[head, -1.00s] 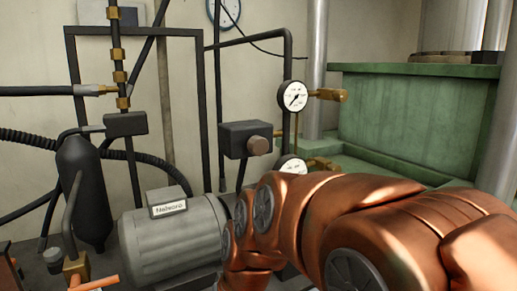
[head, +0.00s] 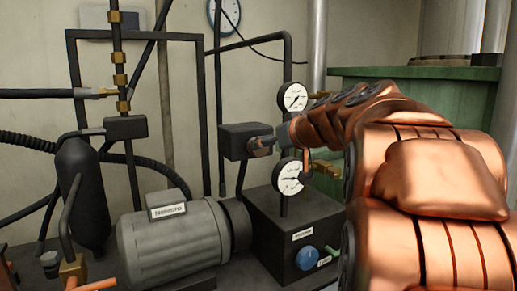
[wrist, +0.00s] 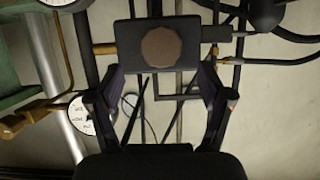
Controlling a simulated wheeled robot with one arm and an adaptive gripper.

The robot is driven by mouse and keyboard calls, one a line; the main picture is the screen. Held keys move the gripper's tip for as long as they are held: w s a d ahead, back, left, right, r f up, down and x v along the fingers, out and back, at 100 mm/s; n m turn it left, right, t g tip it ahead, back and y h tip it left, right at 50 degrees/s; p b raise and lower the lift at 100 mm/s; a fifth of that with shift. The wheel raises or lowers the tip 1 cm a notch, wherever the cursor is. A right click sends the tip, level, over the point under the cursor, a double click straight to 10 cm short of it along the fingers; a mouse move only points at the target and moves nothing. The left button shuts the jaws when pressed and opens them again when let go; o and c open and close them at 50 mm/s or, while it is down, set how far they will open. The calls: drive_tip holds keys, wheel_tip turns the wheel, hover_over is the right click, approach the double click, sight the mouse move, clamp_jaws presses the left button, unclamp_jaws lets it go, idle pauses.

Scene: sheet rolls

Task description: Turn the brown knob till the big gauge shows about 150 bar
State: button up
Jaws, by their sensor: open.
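The brown knob (wrist: 161,48) faces me on the dark valve block (wrist: 135,65); in the head view the knob (head: 262,149) is partly hidden by my gripper. My gripper (wrist: 160,72) is open, its fingers apart to either side of the knob in the picture; contact cannot be told. The lower gauge (head: 289,177) looks slightly larger than the upper gauge (head: 294,97). The lower needle points roughly left and the upper one down-left; the numbers are too small to read.
A black box (head: 268,232) with a blue knob (head: 307,258) stands below. A grey motor (head: 170,245), dark pipes (head: 203,110) and a green tank (head: 465,100) surround the valve. A clock (head: 226,15) hangs on the wall.

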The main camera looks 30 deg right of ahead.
drive_tip(key=shift+p+x, duration=0.65)
drive_tip(key=shift+x, duration=2.95)
drive_tip(key=shift+s+a, duration=0.1)
drive_tip(key=shift+c, duration=0.3)
drive_tip(key=c, duration=1.1)
drive_tip(key=shift+f, duration=0.1)
